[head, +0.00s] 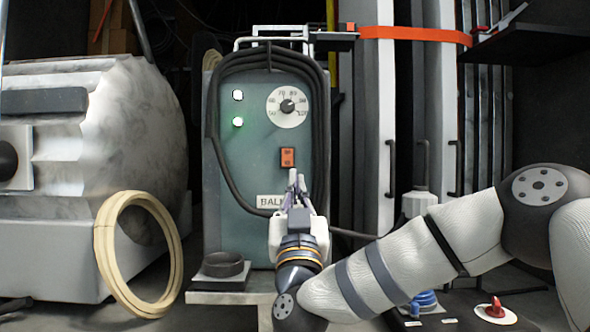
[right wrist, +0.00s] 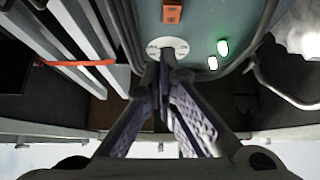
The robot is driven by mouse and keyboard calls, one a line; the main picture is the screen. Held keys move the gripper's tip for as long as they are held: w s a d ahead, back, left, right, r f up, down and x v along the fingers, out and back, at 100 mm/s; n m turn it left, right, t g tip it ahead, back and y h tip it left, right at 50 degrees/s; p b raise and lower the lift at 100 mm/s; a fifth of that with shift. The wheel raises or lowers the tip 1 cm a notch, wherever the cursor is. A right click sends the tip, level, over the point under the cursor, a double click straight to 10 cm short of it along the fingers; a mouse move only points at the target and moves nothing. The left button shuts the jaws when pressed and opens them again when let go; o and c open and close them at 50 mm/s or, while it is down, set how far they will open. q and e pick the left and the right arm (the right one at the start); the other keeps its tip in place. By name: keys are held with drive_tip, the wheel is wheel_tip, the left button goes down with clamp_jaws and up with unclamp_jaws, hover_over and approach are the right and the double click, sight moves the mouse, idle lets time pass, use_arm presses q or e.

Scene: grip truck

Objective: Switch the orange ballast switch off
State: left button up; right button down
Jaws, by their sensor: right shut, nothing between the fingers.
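The orange ballast switch (head: 287,157) sits on the front of the grey-green ballast box (head: 240,185), below the dial and above the partly covered "BAL" label. The switch also shows at the top of the right wrist view (right wrist: 172,12). My right gripper (head: 294,176) is shut and empty, with its fingertips just below the switch in the head view. Whether the tips touch the panel I cannot tell. In the right wrist view the closed fingers (right wrist: 164,72) point toward the box face. My left gripper is not in view.
A white dial (head: 288,107) and two lit lamps (head: 238,122) are on the box face. A black cable (head: 212,130) loops around it. A cream ring (head: 103,255) leans at the left. A red-knobbed object (head: 495,309) lies at lower right.

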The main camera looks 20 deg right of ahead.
sight(287, 158)
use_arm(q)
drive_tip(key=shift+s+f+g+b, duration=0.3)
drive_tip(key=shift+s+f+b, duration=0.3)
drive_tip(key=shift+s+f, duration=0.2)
use_arm(e)
drive_tip(key=w+d+r, duration=0.2)
drive_tip(key=w+r, duration=0.1)
drive_tip(key=w, duration=0.5)
drive_tip(key=shift+w+d, duration=0.2)
drive_tip(key=shift+w, duration=0.1)
drive_tip(key=shift+r, duration=0.1)
